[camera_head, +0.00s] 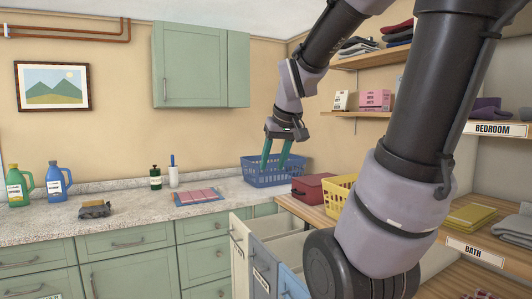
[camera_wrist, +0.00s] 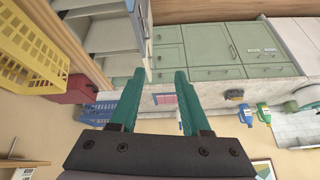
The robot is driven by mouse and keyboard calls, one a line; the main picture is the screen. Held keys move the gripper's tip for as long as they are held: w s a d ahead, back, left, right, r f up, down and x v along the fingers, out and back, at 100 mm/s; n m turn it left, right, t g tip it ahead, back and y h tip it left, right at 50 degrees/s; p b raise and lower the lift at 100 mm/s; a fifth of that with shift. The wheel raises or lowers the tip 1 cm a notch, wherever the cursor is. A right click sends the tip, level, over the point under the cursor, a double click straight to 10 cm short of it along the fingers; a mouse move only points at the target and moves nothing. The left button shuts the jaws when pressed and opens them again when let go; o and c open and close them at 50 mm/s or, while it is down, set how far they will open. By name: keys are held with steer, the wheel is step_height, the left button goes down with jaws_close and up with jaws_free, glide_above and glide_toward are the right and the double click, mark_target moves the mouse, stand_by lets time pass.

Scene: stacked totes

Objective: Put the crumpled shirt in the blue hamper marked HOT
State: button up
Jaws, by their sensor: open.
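I cannot pick out the crumpled shirt for certain. A rumpled purple cloth (camera_head: 486,107) lies on the right shelf above the BEDROOM label, and I cannot tell whether it is the shirt. The blue hamper (camera_head: 290,284) is the front one of a row of pull-out hampers, partly cut off by my arm; its label is not readable. My gripper (camera_head: 274,166) is open with green fingers pointing down at the blue basket on the counter. In the wrist view my gripper (camera_wrist: 160,72) has nothing between its fingers.
The blue basket (camera_head: 258,174) stands at the counter's right end, near a red box (camera_head: 313,187) and a yellow basket (camera_head: 338,196). A cream hamper (camera_head: 239,253) and grey hamper (camera_head: 264,267) stand open. Detergent bottles (camera_head: 57,183) are far left.

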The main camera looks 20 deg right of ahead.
steer(key=s+a+r+m+t+y, duration=0.1)
steer(key=s+a+r+m, duration=0.2)
steer(key=s+a, duration=0.2)
steer(key=s, duration=0.3)
steer(key=shift+s+a+r+y, duration=0.25)
steer(key=shift+a+r+y, duration=0.15)
